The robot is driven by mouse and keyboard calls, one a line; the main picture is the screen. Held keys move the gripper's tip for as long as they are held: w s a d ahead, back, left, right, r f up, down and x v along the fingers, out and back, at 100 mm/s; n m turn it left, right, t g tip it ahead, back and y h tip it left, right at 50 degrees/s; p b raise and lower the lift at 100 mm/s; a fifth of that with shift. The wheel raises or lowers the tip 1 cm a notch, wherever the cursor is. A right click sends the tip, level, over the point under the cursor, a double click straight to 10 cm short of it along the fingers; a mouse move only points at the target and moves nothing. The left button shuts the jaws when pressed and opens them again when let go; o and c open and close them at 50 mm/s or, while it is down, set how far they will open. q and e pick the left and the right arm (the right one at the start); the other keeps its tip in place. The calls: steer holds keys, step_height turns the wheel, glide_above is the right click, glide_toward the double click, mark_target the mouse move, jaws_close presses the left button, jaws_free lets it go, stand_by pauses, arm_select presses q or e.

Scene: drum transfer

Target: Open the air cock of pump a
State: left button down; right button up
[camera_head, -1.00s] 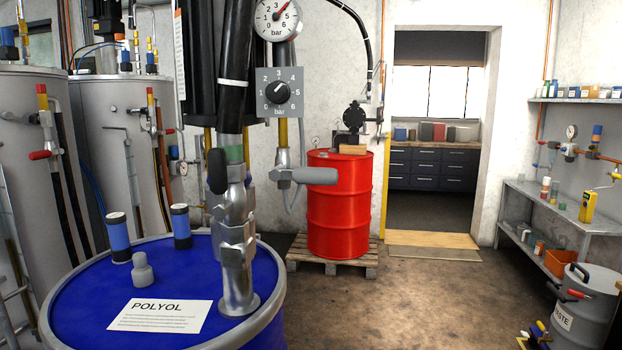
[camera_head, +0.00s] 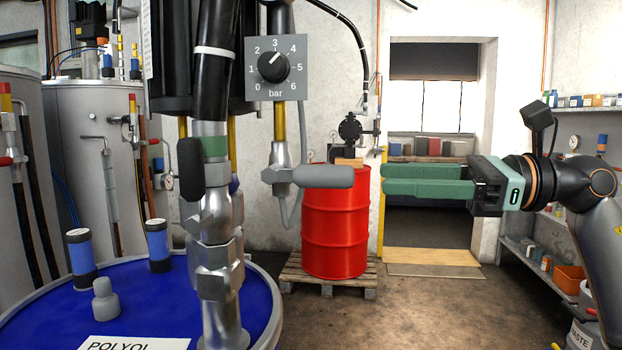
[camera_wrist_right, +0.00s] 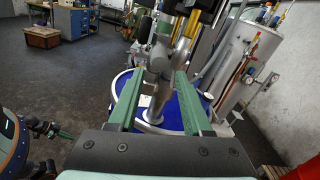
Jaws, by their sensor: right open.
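The air cock appears to be the valve with a grey lever handle (camera_head: 322,176) on the air line below the pressure regulator (camera_head: 276,67). Its handle lies level, pointing right, across the line. No label for pump a is readable. The pump's steel stem (camera_head: 220,270) stands on the blue POLYOL drum (camera_head: 250,318). A dark handle (camera_head: 190,168) hangs upright at its hose. My right gripper (camera_head: 384,180) is open and empty, at about the lever's height and to its right, apart from it in the picture. In the right wrist view its green fingers (camera_wrist_right: 158,76) frame the pump.
A red drum (camera_head: 335,225) stands on a wooden pallet (camera_head: 322,284) behind the lever. Grey tanks (camera_head: 85,165) stand at the left. Black hose (camera_head: 213,65) hangs close left of the regulator. The floor (camera_head: 430,320) at the lower middle is clear.

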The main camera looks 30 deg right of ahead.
mark_target(303, 176)
steer(key=p+x, duration=0.5)
steer(key=x, duration=0.6)
steer(key=shift+w+a+r+p, duration=0.15)
steer(key=shift+w+a+p, duration=0.05)
steer(key=shift+a+p, duration=0.1)
arm_select(q)
steer(key=r, duration=0.1)
steer(key=a+r, duration=0.1)
steer(key=r, duration=0.1)
steer(key=s+r, duration=0.1)
steer(key=shift+a+r, duration=0.15)
steer(key=shift+r, duration=0.15)
arm_select(e)
steer(key=shift+w+a, duration=0.2)
steer(key=shift+a, duration=0.05)
jaws_close()
